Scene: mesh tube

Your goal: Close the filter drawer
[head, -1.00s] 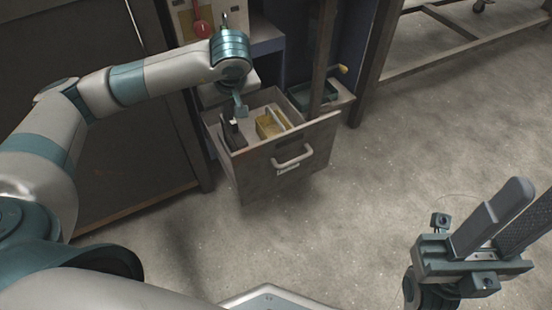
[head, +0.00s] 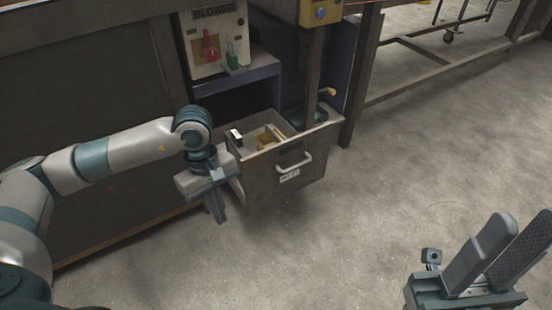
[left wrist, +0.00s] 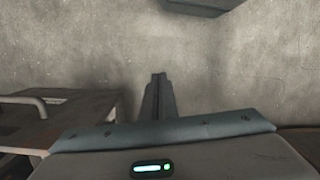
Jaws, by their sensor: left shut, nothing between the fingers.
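The filter drawer (head: 262,185) is a grey box standing out of the dark bench, open at the top. Its front has a pale bar handle (head: 294,165) with a white label below. My left gripper (head: 218,213) is shut and empty, pointing down just left of the drawer, beside its front left corner; I cannot tell if it touches. In the left wrist view the closed fingers (left wrist: 158,90) are over bare floor, with the handle (left wrist: 30,103) at the left. My right gripper (head: 512,235) is open and empty at the lower right, far from the drawer.
A yellow item (head: 268,140) lies inside the drawer. A blower panel (head: 215,38) with red and green controls is above it. The concrete floor (head: 390,190) in front is clear.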

